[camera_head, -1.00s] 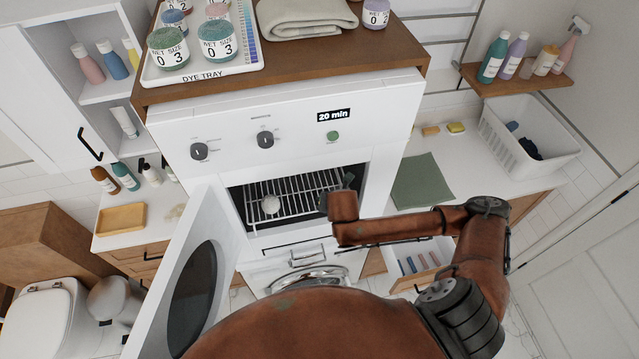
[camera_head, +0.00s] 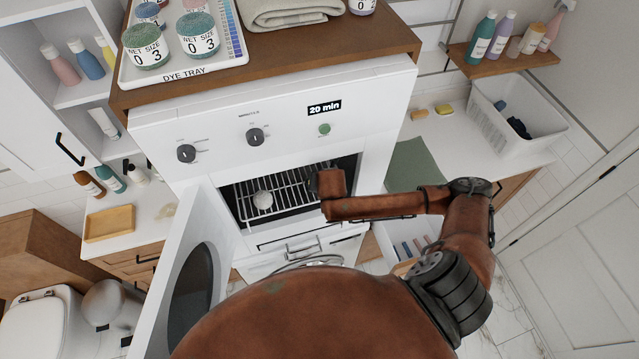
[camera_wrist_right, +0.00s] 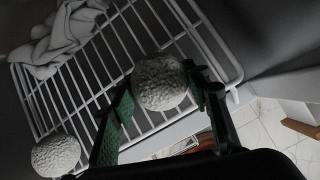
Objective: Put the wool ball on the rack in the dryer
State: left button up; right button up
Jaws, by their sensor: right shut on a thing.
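My right gripper (camera_wrist_right: 160,95) is shut on a pale, rough wool ball (camera_wrist_right: 160,82) in the right wrist view, with a green finger pad on either side. The held ball is over the white wire rack (camera_wrist_right: 120,65); I cannot tell whether it touches the bars. A second pale ball (camera_wrist_right: 55,154) sits on the rack at lower left, and it also shows on the rack in the head view (camera_head: 263,199). My right wrist reaches into the open dryer (camera_head: 275,125) at the right side of its opening, hiding the held ball there. My left gripper is not in view.
The dryer door (camera_head: 190,280) stands open at the left. A crumpled grey cloth (camera_wrist_right: 65,38) lies at the rack's upper left in the wrist view. A dye tray (camera_head: 185,72) with tubs and a folded towel (camera_head: 290,12) are on top. An open drawer (camera_head: 405,248) is at lower right.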

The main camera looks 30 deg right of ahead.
jog(key=shift+s+f, duration=0.1)
jog(key=o, duration=1)
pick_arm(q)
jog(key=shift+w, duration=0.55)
pick_arm(e)
jog(key=shift+o, duration=0.2)
